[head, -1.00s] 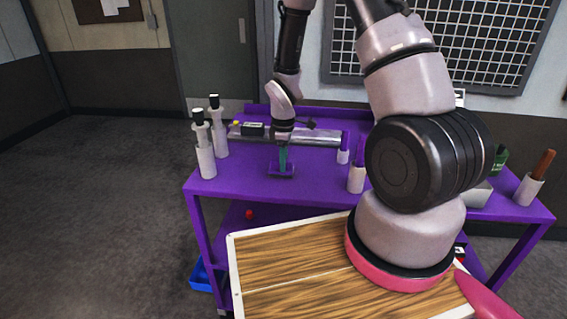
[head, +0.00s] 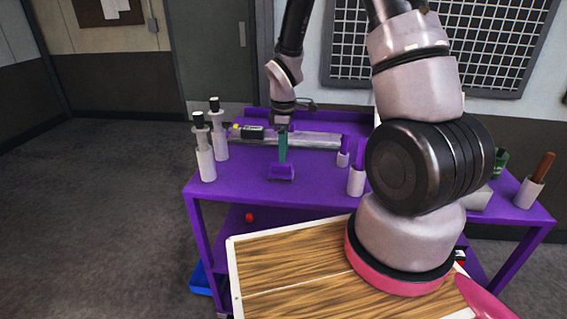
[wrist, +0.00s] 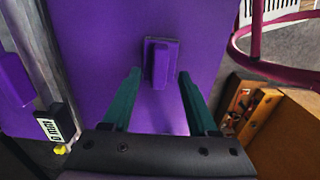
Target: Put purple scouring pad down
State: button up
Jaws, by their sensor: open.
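The purple scouring pad (head: 281,173) lies on the purple cart top (head: 236,186), left of the white cup with a purple handle. In the wrist view the pad (wrist: 161,62) shows as a flat base with a raised grip, lying on the purple surface (wrist: 95,62). My gripper (head: 283,158) is above the pad in the head view. In the wrist view my gripper (wrist: 158,75) has its two green fingers wide apart, with the pad beyond and between the tips. Nothing is held.
Two white bottles with black tops (head: 204,148) stand at the cart's left end. A grey bar (head: 310,140) with a black labelled box (head: 252,132) lies along the back. White cups (head: 356,181) stand to the right. A wooden board (head: 295,262) is in front.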

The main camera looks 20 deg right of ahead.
jog(key=s+d+r+m+t, duration=0.2)
jog(key=s+r+m, duration=0.15)
jog(key=r, duration=0.85)
jog(key=s+d+r+m+t, duration=0.15)
jog(key=r+m, duration=0.35)
jog(key=r, duration=0.6)
jog(key=s+d+r+m+t+y, duration=0.1)
jog(key=s+r+m+t+y, duration=0.1)
jog(key=s+r+m, duration=0.7)
jog(key=s+r+t, duration=0.1)
jog(key=s+r, duration=0.1)
jog(key=s, duration=0.2)
jog(key=shift+d+r+t, duration=0.15)
jog(key=shift+d+t, duration=0.2)
jog(key=shift+d, duration=0.05)
